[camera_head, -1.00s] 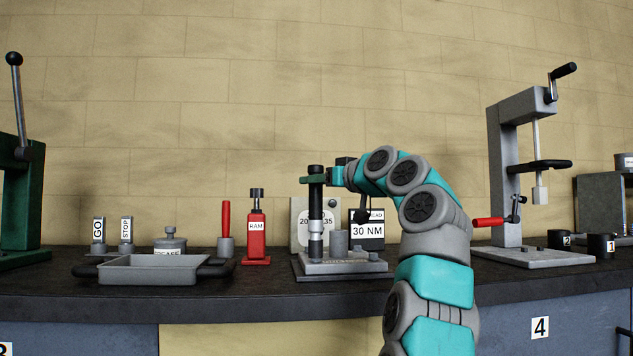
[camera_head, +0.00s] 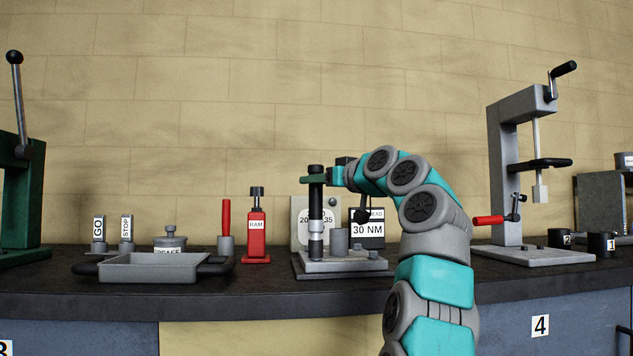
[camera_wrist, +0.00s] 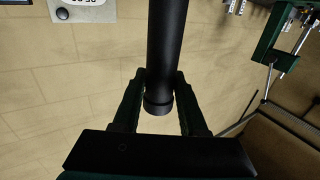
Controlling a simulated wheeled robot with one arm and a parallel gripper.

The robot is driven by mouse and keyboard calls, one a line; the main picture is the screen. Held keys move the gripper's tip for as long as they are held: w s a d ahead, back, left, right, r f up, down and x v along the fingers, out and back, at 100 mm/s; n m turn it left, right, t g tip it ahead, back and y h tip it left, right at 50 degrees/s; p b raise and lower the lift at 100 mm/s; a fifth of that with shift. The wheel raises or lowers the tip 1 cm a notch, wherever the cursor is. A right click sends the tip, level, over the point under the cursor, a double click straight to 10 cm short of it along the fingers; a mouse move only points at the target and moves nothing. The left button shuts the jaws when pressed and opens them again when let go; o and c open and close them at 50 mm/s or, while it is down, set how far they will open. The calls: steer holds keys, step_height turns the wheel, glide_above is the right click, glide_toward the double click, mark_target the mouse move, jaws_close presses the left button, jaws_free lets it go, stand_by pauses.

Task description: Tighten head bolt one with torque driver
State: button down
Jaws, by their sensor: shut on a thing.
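The torque driver (camera_head: 316,205) is a black upright rod with a pale band low down. It stands over the grey fixture plate (camera_head: 340,269) in the middle of the bench. My gripper (camera_head: 314,180) is shut on its upper part, coming in from the right. In the wrist view the driver's black shaft (camera_wrist: 166,50) lies between the two dark green fingers of my gripper (camera_wrist: 158,95). The driver's lower tip meets the fixture, and head bolt one is hidden there. A sign reading 30 NM (camera_head: 368,231) stands behind the fixture.
A red RAM unit (camera_head: 256,238) and a grey tray (camera_head: 150,268) stand to the left. A grey press frame (camera_head: 505,190) with a red-handled tool (camera_head: 489,220) stands to the right. Black cups (camera_head: 601,245) sit at far right. Bench front is mostly clear.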

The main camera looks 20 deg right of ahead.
steer(key=shift+f+b, duration=0.3)
steer(key=shift+f, duration=0.1)
stand_by(1.9)
steer(key=shift+r+p, duration=2.6)
steer(key=shift+r, duration=0.1)
steer(key=shift+s+f, duration=0.1)
